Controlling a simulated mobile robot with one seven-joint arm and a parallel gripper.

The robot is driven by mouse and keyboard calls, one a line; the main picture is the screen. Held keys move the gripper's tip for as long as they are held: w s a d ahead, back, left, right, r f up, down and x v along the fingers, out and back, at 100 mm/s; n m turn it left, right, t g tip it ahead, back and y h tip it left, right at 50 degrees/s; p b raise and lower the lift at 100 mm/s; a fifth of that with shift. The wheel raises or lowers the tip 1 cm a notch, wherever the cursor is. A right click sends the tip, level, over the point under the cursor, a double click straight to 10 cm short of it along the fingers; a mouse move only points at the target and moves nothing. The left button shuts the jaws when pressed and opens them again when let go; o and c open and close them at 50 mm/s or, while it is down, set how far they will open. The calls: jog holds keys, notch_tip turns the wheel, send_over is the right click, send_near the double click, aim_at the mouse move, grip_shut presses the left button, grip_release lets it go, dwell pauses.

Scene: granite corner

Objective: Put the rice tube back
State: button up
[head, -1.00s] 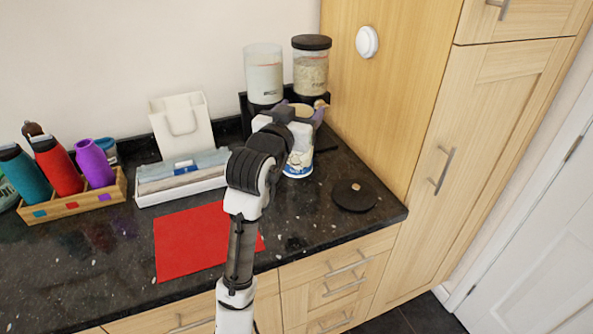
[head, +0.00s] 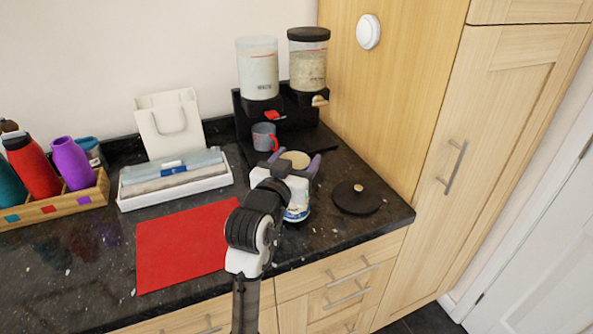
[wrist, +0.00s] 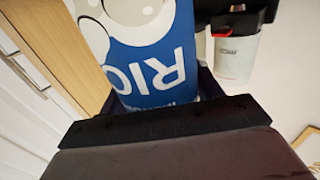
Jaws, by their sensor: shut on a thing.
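The rice tube (head: 297,213) is a blue and white cylinder with a tan round top, held roughly upright near the counter's front right. Its blue label with upside-down white letters fills the upper middle of the wrist view (wrist: 150,75). My gripper (head: 296,164) is shut around the tube near its top, with a purple finger on each side. My wrist hides part of the tube, and I cannot tell whether its base touches the counter.
A black dispenser stand (head: 243,122) holds two clear canisters behind the tube. A grey cup (head: 262,138) with a red handle stands under the left one. A black round lid (head: 357,203) lies right of the tube. A red mat (head: 185,245) and white tray (head: 130,200) lie left.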

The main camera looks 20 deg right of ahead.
jog(key=shift+f, duration=0.65)
jog(key=shift+r, duration=0.15)
jog(key=o, duration=1.7)
